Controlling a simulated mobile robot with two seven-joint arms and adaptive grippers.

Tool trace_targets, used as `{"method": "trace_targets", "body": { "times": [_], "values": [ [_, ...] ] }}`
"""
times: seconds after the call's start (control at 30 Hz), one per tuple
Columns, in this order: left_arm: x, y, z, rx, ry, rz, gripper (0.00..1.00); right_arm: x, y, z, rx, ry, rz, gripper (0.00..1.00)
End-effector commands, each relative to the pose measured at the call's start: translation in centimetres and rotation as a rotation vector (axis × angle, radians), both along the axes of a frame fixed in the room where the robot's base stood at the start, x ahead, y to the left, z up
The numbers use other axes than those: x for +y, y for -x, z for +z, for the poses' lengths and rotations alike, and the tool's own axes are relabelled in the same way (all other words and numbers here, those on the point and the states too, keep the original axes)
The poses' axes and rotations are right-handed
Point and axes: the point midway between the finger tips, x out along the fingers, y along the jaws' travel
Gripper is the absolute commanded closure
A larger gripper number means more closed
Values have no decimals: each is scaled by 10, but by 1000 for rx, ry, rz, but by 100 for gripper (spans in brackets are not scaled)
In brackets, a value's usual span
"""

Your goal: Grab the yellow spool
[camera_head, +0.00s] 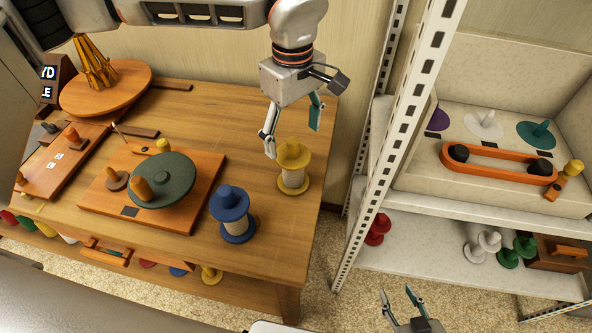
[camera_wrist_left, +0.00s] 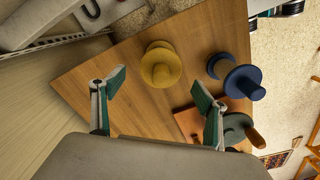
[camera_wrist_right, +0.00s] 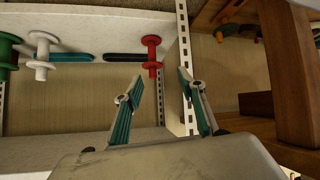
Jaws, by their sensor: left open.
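The yellow spool (camera_head: 293,168) stands upright on the wooden table near its right edge. It also shows in the left wrist view (camera_wrist_left: 160,66), ahead of and between the open fingers. My left gripper (camera_head: 292,130) is open and empty, just above and behind the spool, apart from it. The same gripper shows in the left wrist view (camera_wrist_left: 158,88) with its fingers wide apart. My right gripper (camera_head: 398,298) is open and empty, low in front of the shelf; its fingers also show in the right wrist view (camera_wrist_right: 160,92).
A blue spool (camera_head: 233,214) stands left of the yellow one. An orange board with a green disc (camera_head: 163,181) lies further left. A metal shelf post (camera_head: 385,150) rises right of the table. The shelf holds red (camera_head: 377,229), white and green spools.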

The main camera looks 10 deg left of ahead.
Motion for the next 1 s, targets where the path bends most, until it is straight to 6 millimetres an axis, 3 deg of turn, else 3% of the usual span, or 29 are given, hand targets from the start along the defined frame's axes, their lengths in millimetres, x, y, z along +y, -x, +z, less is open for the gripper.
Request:
{"method": "trace_targets", "body": {
  "times": [0.37,0.67,0.93,1.0],
  "values": [
    [0,1,-32,1,0,1,26,-5,-9,5,-20,6,-6,60],
    [1,1,-72,3,0,0,26,-9,-12,3,-23,13,-7,60],
    [1,0,-76,-1,1,0,26,-8,-12,3,-22,14,-5,60],
    [1,0,-76,-1,1,0,44,-8,-12,3,-22,13,-5,60]
  ]
}}
